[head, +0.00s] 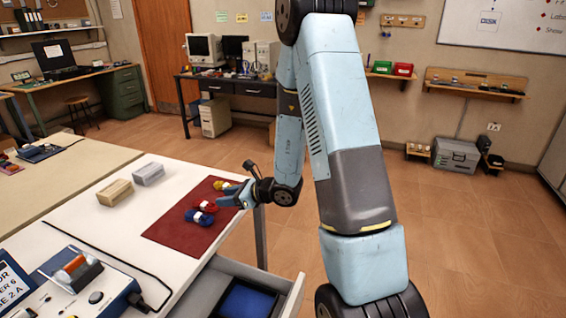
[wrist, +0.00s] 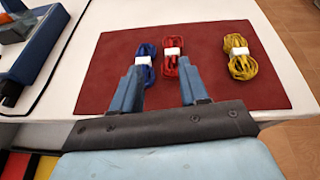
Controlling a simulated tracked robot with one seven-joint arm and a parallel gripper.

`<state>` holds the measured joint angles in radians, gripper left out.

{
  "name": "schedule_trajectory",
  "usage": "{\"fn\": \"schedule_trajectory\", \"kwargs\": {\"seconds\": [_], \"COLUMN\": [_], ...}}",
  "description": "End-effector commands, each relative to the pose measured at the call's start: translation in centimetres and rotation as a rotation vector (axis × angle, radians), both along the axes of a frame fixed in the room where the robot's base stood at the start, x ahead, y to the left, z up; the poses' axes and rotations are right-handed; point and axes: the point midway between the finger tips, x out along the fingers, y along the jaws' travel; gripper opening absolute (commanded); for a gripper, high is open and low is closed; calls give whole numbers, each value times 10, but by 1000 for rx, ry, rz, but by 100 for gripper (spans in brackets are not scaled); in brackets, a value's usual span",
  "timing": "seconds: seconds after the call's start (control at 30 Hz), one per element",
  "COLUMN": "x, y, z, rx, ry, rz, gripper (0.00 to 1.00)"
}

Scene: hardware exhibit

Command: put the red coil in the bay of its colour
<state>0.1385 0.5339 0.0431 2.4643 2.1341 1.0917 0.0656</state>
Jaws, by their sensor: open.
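The red coil (wrist: 171,69) lies on a dark red mat (wrist: 110,90) on the white table, bound with a white band. The blue coil (wrist: 146,53) lies close on its left and the yellow coil (wrist: 240,66) apart on its right. The red coil (head: 204,206) also shows in the head view. My gripper (wrist: 160,68) is open and empty, pointing at the mat, with the lower ends of the red and blue coils between its fingers; its height above them is unclear. An open drawer (head: 291,303) below the table edge shows a blue bay (head: 247,301); the wrist view shows a red bay (wrist: 15,166) and a yellow bay (wrist: 46,166).
Two blocks, one tan (head: 115,192) and one grey (head: 148,174), stand on the table left of the mat. A blue device (head: 88,283) with a black cable sits at the near left. The open drawer juts out from the table front. Floor right of the table is clear.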

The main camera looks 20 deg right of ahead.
Motion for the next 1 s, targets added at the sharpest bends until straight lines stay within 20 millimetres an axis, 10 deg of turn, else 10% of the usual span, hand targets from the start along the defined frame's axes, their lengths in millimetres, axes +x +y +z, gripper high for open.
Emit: {"fn": "schedule_trajectory", "kwargs": {"seconds": [0.5, 1.0], "x": [-96, -199], "y": [44, 14], "z": [131, 194], "rx": [-322, -842], "ry": [-354, -646], "rz": [625, 1142], "gripper": [44, 44]}}
